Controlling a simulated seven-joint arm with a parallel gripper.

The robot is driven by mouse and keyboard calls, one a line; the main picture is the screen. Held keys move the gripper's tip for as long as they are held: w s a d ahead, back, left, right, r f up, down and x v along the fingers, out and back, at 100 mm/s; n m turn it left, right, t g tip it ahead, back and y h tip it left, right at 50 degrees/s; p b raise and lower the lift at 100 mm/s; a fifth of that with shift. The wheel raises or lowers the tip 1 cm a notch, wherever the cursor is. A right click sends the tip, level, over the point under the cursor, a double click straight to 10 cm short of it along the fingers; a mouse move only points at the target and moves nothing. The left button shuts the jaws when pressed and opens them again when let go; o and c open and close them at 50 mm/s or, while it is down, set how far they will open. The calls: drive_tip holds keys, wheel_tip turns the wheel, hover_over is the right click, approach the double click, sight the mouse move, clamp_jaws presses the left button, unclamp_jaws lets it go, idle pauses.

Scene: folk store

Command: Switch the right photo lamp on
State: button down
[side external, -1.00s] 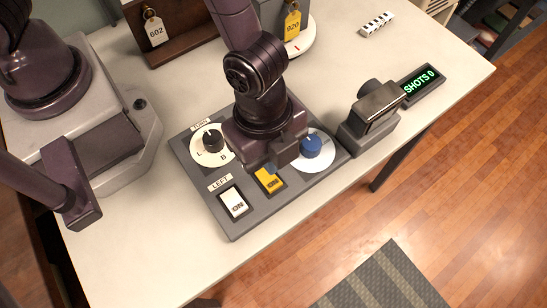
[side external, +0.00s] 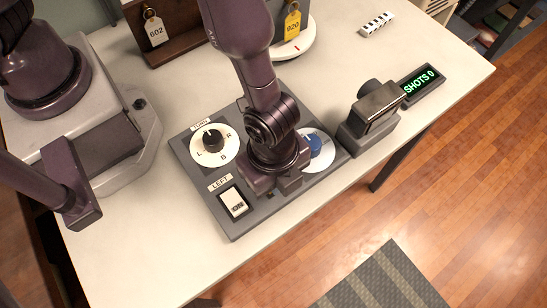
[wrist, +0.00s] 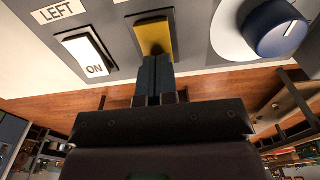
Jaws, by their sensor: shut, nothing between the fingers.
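The control panel (side external: 178,150) lies on the table. Its yellow rocker switch (wrist: 154,30) shows in the wrist view, with its near end hidden behind my fingertips; in the side view my gripper covers it. The white rocker switch (side external: 234,203) marked ON, under the LEFT label (side external: 219,183), is to its left and also shows in the wrist view (wrist: 88,54). My gripper (wrist: 154,62) is shut and empty, with its fingertips at the near end of the yellow switch. I cannot tell whether they touch or press it.
A black dial (side external: 212,141) on a white disc and a blue knob (side external: 314,145) sit on the panel's far half, the blue one close beside my gripper. A camera-like device (side external: 373,112) and a SHOTS 0 display (side external: 420,85) stand to the right. The table front is clear.

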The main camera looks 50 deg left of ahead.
drive_tip(key=shift+w+d+f+y, duration=0.1)
drive_tip(key=shift+d+f+y, duration=0.2)
drive_tip(key=shift+f, duration=0.25)
drive_tip(key=shift+a, duration=0.2)
drive_tip(key=shift+a+r, duration=0.35)
drive_tip(key=shift+a, duration=0.5)
wheel_tip(320, 180, up, 13)
drive_tip(key=d, duration=0.1)
drive_tip(key=s+a+r+n+t, duration=0.1)
drive_tip(key=a+r+n+t, duration=0.1)
drive_tip(key=a+r+n, duration=0.7)
drive_tip(key=s+a+r+n+t, duration=0.1)
drive_tip(key=a+r+n+t, duration=0.2)
drive_tip(key=a+r+n, duration=0.6)
drive_tip(key=a+r, duration=0.1)
drive_tip(key=a, duration=0.8)
drive_tip(key=shift+a+r+t, duration=0.25)
drive_tip(key=shift+a+t, duration=0.05)
drive_tip(key=shift+a, duration=0.05)
drive_tip(key=c, duration=1.8)
unclamp_jaws()
